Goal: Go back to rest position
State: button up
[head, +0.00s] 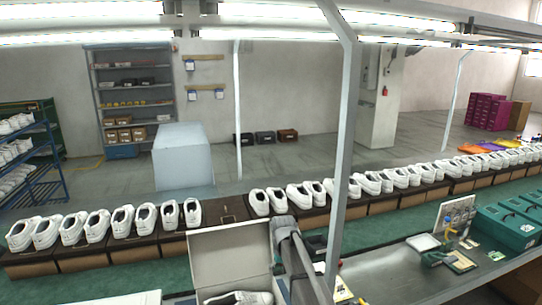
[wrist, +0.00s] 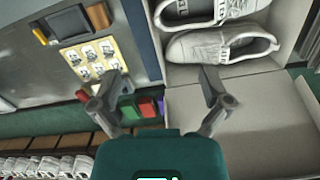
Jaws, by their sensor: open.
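My gripper (wrist: 162,92) is open and empty in the wrist view, its two fingers spread apart. Beyond its right finger stands an open shoe box (wrist: 285,55) with a pair of white shoes (wrist: 222,46) in it. The box lid (wrist: 225,110) is raised below the shoes in that view. In the head view the open box shows with its lid (head: 230,255) up and a white shoe (head: 240,298) at the bottom edge. My arm (head: 290,250) stands beside the lid; the gripper's fingers are not clear there.
A long row of white shoes on brown boxes (head: 80,252) runs along the green line behind. A grey post (head: 345,130) rises near my arm. A worktable (head: 400,280) with teal cases (head: 505,230) and a picture card (head: 455,215) lies at the right.

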jog(key=s+d+f+b, duration=0.1)
jog(key=s+d+f, duration=0.1)
jog(key=s+d, duration=0.2)
jog(key=s+d+f+m+b, duration=0.1)
jog(key=s+d, duration=0.3)
jog(key=s, duration=0.7)
jog(key=s+d+f+b, duration=0.3)
jog(key=s+d, duration=0.2)
jog(key=s, duration=0.2)
jog(key=shift+s+f+m+t, duration=0.15)
jog(key=shift+s+m+t, duration=0.15)
jog(key=shift+t, duration=0.1)
dwell(0.9)
jog(key=c, duration=0.6)
jog(key=shift+o, duration=0.2)
jog(key=shift+a, duration=0.15)
